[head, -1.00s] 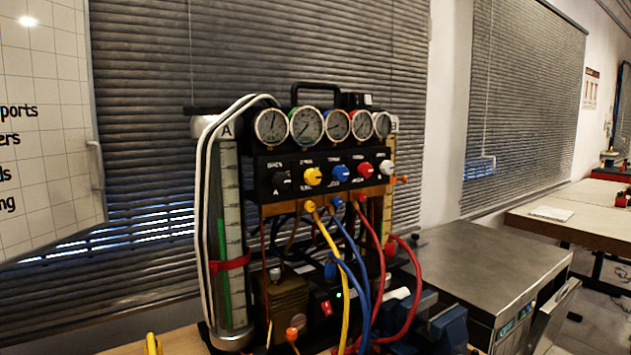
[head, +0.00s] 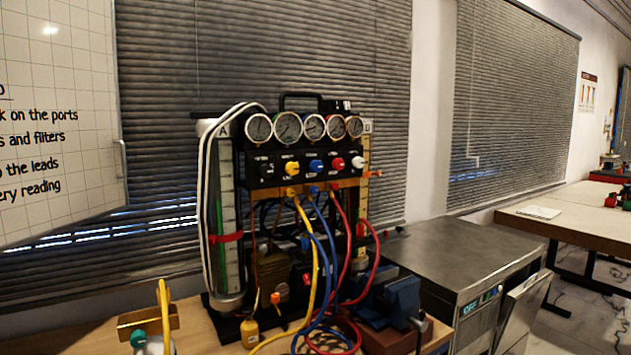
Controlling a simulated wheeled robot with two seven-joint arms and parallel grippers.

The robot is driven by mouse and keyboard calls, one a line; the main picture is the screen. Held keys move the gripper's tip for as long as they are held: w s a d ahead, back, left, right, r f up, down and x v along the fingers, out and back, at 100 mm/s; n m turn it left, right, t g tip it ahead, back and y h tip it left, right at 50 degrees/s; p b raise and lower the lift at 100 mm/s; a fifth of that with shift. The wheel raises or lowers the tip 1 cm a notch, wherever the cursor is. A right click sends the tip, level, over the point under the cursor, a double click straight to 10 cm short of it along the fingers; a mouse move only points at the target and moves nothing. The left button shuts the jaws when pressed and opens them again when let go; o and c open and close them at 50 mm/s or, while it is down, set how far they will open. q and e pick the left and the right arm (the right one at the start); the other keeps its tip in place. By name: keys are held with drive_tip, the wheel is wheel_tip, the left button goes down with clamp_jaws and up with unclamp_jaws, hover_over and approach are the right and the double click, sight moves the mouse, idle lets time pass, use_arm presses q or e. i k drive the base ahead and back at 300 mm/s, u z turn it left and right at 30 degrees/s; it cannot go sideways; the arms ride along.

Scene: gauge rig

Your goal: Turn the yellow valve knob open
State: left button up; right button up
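The yellow valve knob (head: 291,168) is on the black panel of the gauge rig (head: 262,172), second from the left in a row of several knobs. A black knob (head: 264,170) is to its left and a blue knob (head: 316,166) to its right. A row of round gauges (head: 288,127) sits above the knobs. A yellow hose (head: 312,240) hangs from a port below the yellow knob. Nothing touches the knob. Neither of my grippers shows in the head view.
The rig stands on a wooden bench (head: 197,330). Blue, red and yellow hoses loop in front of it. A blue vise (head: 402,298) is at its right front, and a brass-coloured holder (head: 148,321) is at left front. A steel cabinet (head: 450,245) stands to the right.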

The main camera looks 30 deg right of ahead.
sight(291, 168)
drive_tip(key=k, duration=0.4)
drive_tip(key=z, duration=1.55)
drive_tip(key=i, duration=0.95)
drive_tip(key=u, duration=1.7)
